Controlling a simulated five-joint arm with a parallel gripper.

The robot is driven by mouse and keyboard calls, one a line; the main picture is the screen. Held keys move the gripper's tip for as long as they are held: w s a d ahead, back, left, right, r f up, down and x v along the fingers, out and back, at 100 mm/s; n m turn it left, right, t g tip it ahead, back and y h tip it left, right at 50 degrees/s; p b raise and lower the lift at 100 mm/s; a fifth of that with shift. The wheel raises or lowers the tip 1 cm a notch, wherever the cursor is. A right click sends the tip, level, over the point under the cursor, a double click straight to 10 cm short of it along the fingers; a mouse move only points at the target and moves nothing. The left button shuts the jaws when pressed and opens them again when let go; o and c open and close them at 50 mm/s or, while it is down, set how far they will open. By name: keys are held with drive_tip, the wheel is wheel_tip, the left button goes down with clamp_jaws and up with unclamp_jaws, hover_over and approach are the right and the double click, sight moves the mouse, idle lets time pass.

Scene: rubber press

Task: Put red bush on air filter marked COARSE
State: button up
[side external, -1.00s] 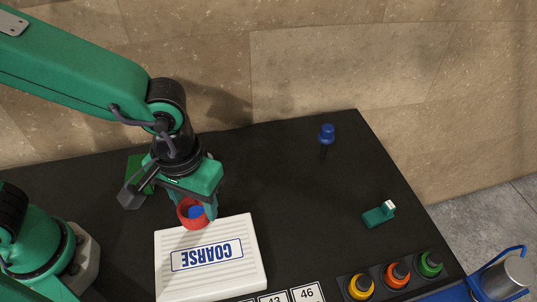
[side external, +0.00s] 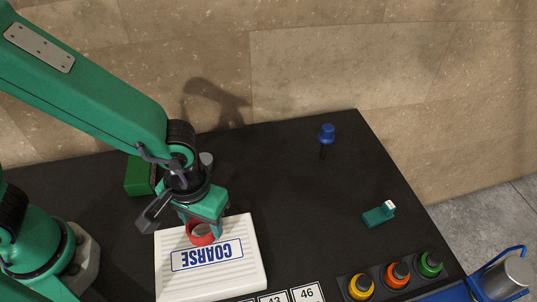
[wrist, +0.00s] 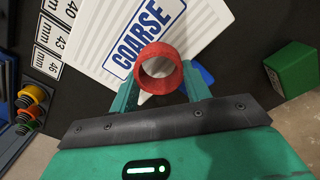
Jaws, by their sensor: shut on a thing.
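The red bush (side external: 203,240) is a short open ring. My gripper (side external: 205,228) is shut on it, with a finger on either side, as the wrist view (wrist: 160,84) also shows. The air filter (side external: 212,281) is a white ribbed slab with a blue-framed COARSE label, lying flat on the black table. The bush is over the filter's back part, just behind the label in the side view. I cannot tell whether the bush touches the filter.
A green block (side external: 138,177) stands behind my gripper. A blue-capped thing (side external: 327,134) and a small green piece with a white end (side external: 379,215) lie right. Yellow, orange and green knobs (side external: 397,274) and number cards (side external: 306,294) line the front. The table's middle is clear.

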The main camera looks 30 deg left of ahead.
drive_tip(key=shift+f, duration=0.75)
drive_tip(key=shift+f, duration=0.1)
drive_tip(key=o, duration=0.9)
drive_tip(key=shift+o, duration=0.2)
wheel_tip(320, 180, up, 12)
drive_tip(key=shift+a, duration=0.1)
idle(0.3)
